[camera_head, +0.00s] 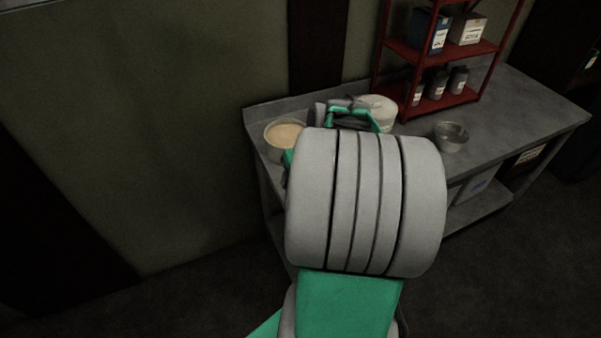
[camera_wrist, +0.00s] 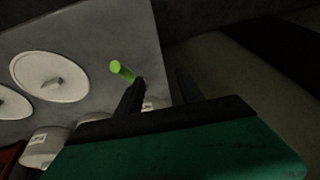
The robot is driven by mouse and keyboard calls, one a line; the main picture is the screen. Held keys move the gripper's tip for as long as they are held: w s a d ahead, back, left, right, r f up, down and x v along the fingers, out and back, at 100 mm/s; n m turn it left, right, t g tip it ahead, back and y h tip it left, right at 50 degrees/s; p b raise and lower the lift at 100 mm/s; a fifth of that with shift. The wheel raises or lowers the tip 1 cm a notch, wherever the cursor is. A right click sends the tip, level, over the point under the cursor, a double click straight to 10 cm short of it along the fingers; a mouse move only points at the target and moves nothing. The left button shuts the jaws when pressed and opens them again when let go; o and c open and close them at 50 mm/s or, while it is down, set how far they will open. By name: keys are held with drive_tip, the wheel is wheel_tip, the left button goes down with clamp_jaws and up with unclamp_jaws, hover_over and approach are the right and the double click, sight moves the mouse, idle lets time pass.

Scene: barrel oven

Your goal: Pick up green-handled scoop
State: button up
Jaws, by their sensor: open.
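The scoop's bright green handle (camera_wrist: 122,70) shows in the wrist view on the grey worktop, near its edge. The rest of the scoop is hidden or too dark to make out. My gripper (camera_wrist: 160,77) is open, its two dark fingers apart with nothing seen between them. The handle is just left of the left finger's tip in the picture, outside the gap; I cannot tell whether they touch. In the head view my arm covers much of the worktop's left part, and the scoop is not visible there.
The grey worktop (camera_head: 510,112) holds a bowl of tan contents (camera_head: 284,134), a white lidded container (camera_head: 378,108) and a metal bowl (camera_head: 452,138). A red shelf (camera_head: 445,103) stands at the back. The wrist view shows round pale lids (camera_wrist: 48,75) left of the handle.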

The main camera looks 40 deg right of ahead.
drive_tip(key=s+d+f+m, duration=0.1)
drive_tip(key=s+d+f, duration=0.15)
drive_tip(key=d, duration=0.45)
drive_tip(key=shift+t, duration=0.4)
drive_tip(key=x, duration=0.2)
drive_tip(key=p+x, duration=0.1)
drive_tip(key=x, duration=0.1)
drive_tip(key=w+a+p+x, duration=0.1)
drive_tip(key=x, duration=0.1)
drive_tip(key=shift+w+f, duration=0.1)
drive_tip(key=shift+w, duration=0.05)
clamp_jaws()
